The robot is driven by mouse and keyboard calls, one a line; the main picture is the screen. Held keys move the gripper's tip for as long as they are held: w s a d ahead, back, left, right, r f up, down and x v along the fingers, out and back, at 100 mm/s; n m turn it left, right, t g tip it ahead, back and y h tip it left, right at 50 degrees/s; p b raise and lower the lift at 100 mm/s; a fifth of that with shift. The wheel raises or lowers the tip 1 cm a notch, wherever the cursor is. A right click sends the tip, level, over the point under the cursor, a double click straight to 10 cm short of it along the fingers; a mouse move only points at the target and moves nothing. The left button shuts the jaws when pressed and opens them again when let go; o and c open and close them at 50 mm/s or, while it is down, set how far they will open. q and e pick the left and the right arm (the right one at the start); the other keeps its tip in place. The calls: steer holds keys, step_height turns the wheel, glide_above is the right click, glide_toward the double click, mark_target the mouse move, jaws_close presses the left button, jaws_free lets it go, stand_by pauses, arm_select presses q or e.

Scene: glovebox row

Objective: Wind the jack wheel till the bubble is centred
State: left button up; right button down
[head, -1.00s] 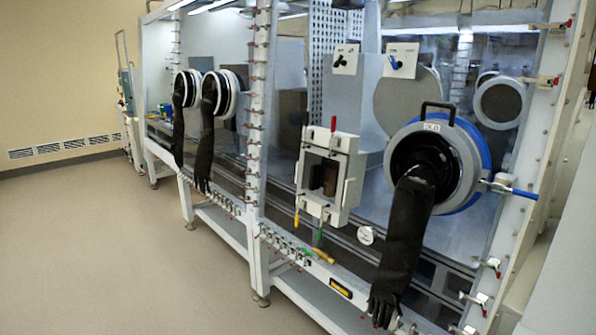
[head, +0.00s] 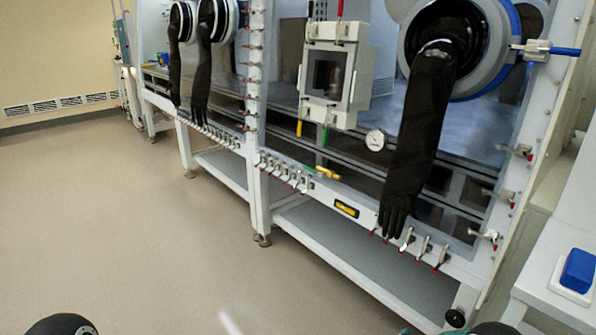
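A small yellow level in a dark frame (head: 345,209) is fixed on the white front rail of the glovebox, right of the middle in the head view. Its bubble is too small to make out. A small black wheel with a pale centre (head: 455,318), which looks like the jack wheel, sits low at the right front leg near the bottom edge. Dark rounded parts of my arms show at the bottom left and bottom right edges. No fingertips of either gripper are in the picture, and nothing is seen touching the wheel.
A long black glove (head: 418,130) hangs in front of the rail, left of and above the wheel. Several red-tipped clamps line the rail. A white table (head: 555,265) with a blue-topped block (head: 578,270) stands at the right. The floor (head: 130,230) at left is clear.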

mark_target(455, 319)
arm_select(q)
step_height(455, 319, down, 14)
steer(key=b, duration=1.1)
steer(key=shift+f, duration=0.25)
arm_select(e)
steer(key=w+d+m+h, duration=0.3)
steer(key=d, duration=0.3)
steer(key=w+d+f+m+h, duration=0.1)
steer(key=w+d+m+h, duration=0.3)
steer(key=d, duration=0.3)
steer(key=shift+w+f+h, duration=0.2)
steer(key=shift+f+h, duration=0.1)
steer(key=shift+d, duration=0.15)
arm_select(q)
steer(key=shift+f+b, duration=0.45)
steer(key=shift+b, duration=0.3)
arm_select(e)
steer(key=shift+s+f, duration=0.15)
steer(key=shift+f, duration=0.15)
arm_select(q)
steer(key=shift+f+b, duration=1.85)
steer(key=shift+f, duration=0.05)
arm_select(e)
steer(key=shift+s+d+f, duration=0.2)
steer(key=shift+f, duration=0.4)
steer(key=shift+s+d+f, duration=0.15)
steer(key=shift+s+f, duration=0.05)
steer(key=shift+f, duration=0.35)
